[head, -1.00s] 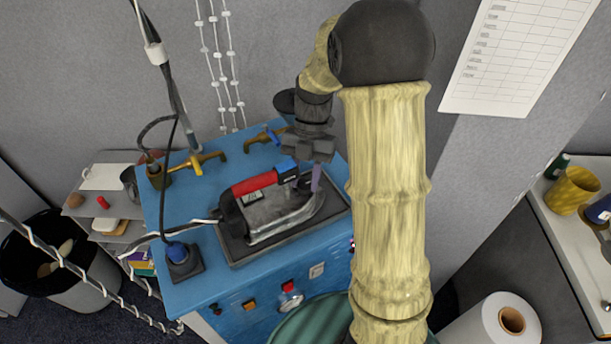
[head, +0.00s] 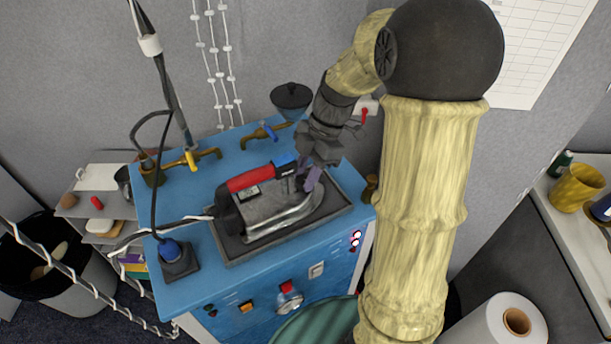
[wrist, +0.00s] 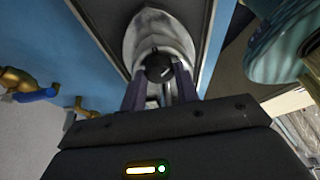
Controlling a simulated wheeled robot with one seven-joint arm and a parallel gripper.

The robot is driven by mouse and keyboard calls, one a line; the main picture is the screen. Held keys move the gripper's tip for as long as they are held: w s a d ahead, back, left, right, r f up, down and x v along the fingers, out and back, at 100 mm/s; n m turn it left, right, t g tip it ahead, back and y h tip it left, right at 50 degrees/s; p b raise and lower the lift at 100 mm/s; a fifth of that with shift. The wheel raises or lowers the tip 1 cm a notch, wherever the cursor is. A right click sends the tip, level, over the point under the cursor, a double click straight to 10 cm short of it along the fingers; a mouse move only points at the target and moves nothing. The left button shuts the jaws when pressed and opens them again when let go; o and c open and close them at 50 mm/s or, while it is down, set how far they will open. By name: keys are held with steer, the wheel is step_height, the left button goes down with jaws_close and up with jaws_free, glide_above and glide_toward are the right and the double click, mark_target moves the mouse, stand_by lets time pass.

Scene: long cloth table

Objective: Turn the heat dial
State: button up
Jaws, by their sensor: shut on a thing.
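A steam iron (head: 270,212) with a red handle and metal body lies on a dark tray (head: 238,250) on the blue cabinet top. Its metal body (wrist: 150,28) also shows in the wrist view. The heat dial (wrist: 158,68) is a round black knob with a pale mark, seen between my fingers. My gripper (head: 310,182) is at the right end of the iron, and its purple-grey fingers (wrist: 160,85) are closed on the dial's sides. In the head view the gripper hides the dial.
Brass taps with a yellow handle (head: 192,162) and a blue handle (head: 268,132) stand behind the iron. A cable runs from its left end. Buttons and a gauge (head: 289,304) are on the cabinet front.

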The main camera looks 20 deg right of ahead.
steer(key=m+t+b, duration=0.1)
steer(key=m, duration=0.1)
steer(key=m+b, duration=0.1)
steer(key=m, duration=0.1)
steer(key=m+t+b, duration=0.1)
steer(key=m+b, duration=0.1)
steer(key=shift+s+f+t, duration=0.1)
steer(key=shift+s+t, duration=0.15)
steer(key=shift+t, duration=0.05)
steer(key=m+t+b, duration=0.1)
steer(key=m, duration=0.1)
steer(key=m+b, duration=0.1)
steer(key=m, duration=0.2)
steer(key=shift+s+a+t+h, duration=0.1)
steer(key=shift+s+t+h, duration=0.05)
steer(key=shift+t+h, duration=0.25)
steer(key=shift+m, duration=0.3)
steer(key=o, duration=1)
steer(key=v, duration=1.7)
steer(key=shift+a+r, duration=0.1)
steer(key=shift+r, duration=0.3)
